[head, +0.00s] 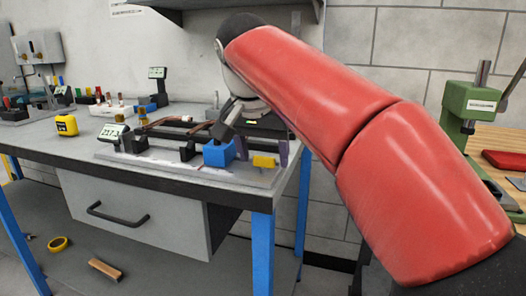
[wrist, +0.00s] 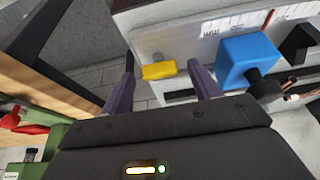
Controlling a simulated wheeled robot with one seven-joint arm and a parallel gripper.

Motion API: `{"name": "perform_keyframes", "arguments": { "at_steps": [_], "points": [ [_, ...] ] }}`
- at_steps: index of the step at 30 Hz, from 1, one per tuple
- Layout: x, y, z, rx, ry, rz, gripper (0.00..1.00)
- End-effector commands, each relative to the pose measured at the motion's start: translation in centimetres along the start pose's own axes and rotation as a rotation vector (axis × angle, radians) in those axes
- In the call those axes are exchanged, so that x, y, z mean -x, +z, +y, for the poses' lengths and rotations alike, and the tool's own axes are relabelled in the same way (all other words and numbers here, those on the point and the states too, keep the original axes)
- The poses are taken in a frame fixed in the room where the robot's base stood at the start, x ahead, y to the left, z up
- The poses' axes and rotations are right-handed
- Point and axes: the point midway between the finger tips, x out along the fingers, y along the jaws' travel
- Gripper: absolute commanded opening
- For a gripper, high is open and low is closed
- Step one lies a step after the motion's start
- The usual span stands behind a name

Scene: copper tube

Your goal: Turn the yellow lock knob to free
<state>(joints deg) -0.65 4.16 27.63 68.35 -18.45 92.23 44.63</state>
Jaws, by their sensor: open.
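The yellow lock knob (head: 264,161) is a small bar at the right end of the grey fixture plate (head: 170,168). It also shows in the wrist view (wrist: 159,71), lying across the picture beside the blue block (wrist: 248,60). My gripper (head: 262,152) is open above the plate's right end, with one purple finger on each side of the knob. In the wrist view my gripper (wrist: 161,64) frames the knob between its fingertips, with a visible gap on both sides. I cannot tell how far the fingertips are above the knob's level.
The blue block (head: 217,154) stands close to the left finger. Black holders and a copper-coloured tube lie farther left, with a small display (head: 113,132). A green machine (head: 470,105) stands at right.

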Motion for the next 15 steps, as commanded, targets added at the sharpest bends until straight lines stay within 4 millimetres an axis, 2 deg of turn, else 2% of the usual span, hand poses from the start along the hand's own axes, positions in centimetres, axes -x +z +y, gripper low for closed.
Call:
{"name": "perform_keyframes", "arguments": {
  "at_steps": [1,11,15],
  "points": [
    [0.01,0.0,0.0,0.0,0.0,0.0,0.59],
    [0.02,0.0,-0.01,0.0,0.0,0.0,0.17],
    [0.03,0.0,0.0,0.005,-0.002,0.0,0.17]
  ]
}}
